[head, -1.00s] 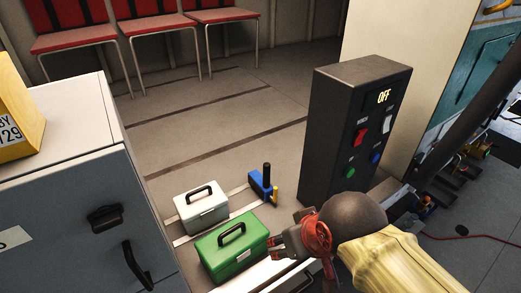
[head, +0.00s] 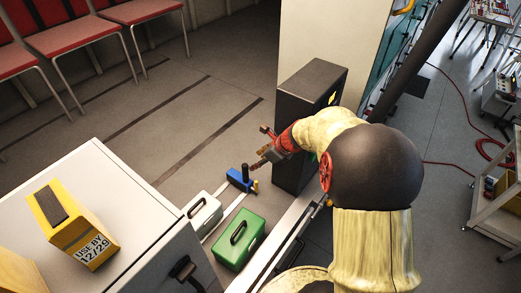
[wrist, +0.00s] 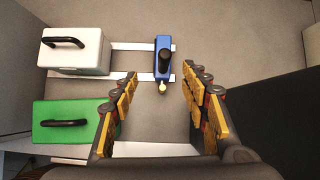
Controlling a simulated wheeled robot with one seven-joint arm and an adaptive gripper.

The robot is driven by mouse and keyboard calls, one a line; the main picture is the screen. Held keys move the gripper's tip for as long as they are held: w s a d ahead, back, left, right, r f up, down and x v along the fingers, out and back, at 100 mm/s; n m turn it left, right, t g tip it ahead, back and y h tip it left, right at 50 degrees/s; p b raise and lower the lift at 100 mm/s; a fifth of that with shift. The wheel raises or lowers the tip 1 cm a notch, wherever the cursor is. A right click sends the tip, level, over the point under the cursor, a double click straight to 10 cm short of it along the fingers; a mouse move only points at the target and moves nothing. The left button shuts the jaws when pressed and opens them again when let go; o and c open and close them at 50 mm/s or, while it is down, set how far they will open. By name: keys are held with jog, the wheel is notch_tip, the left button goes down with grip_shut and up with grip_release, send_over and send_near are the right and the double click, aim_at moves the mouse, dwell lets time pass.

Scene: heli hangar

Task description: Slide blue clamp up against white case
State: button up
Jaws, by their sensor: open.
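My gripper (head: 263,147) is open and empty. In the wrist view its fingers (wrist: 160,82) point toward the clamp, with the yellow tip showing between the fingertips. I cannot tell their height above it.
A green case (head: 239,239) sits right beside the white case on the near side. The dark control box (head: 306,115) stands close on the right of my gripper. A grey cabinet (head: 120,170) with a yellow box (head: 75,225) on it is at the left.

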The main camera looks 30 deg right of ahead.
aim_at(245, 169)
jog(key=shift+m, duration=0.5)
jog(key=shift+d+b+x, duration=0.2)
jog(key=shift+b+x, duration=1.15)
jog(key=shift+x, duration=1.05)
jog(key=shift+d+b+x, duration=0.2)
jog(key=shift+b+x, duration=1.1)
jog(key=shift+x, duration=1.1)
jog(key=shift+d+b+x, duration=0.2)
jog(key=shift+b+x, duration=1.15)
jog(key=shift+x, duration=1.05)
jog(key=shift+f, duration=0.15)
jog(key=shift+c, duration=1.4)
grip_shut()
jog(key=shift+s+a, duration=0.1)
jog(key=s+a, duration=0.2)
jog(key=a, duration=0.4)
jog(key=shift+s+a, duration=0.15)
